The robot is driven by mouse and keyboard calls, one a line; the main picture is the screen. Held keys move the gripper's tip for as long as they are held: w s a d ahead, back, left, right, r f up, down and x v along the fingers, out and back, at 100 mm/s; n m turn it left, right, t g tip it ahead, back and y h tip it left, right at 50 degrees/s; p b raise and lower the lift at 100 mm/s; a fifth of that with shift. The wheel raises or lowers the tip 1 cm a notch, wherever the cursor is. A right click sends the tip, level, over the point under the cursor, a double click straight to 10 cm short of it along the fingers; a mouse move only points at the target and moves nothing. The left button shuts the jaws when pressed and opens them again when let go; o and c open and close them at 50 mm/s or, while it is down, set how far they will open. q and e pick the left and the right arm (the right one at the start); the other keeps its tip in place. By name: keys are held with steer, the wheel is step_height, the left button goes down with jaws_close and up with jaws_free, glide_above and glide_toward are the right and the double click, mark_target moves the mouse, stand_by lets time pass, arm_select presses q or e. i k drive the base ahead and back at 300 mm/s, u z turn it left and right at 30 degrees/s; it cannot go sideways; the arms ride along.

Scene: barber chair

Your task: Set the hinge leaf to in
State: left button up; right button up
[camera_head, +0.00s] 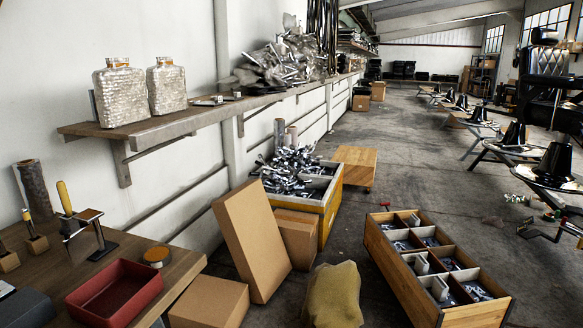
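I cannot pick out a hinge leaf for certain in the head view. A wooden crate (405,283) with several compartments stands on the floor at the lower right. Small metal parts (478,291) lie in its compartments; they are too small to tell whether any is a hinge leaf. Dark metal bases with cone-shaped tops (552,163) stand in a row on low supports along the right side. Neither my left nor my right gripper shows in this view.
A workbench (178,262) at lower left bears a red tray (115,292) and a yellow-handled tool (64,197). Cardboard boxes (252,240), a covered sack (333,296) and a yellow-sided bin (297,222) of metal parts stand beside it.

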mark_target(79, 246)
steer(key=u, duration=1.25)
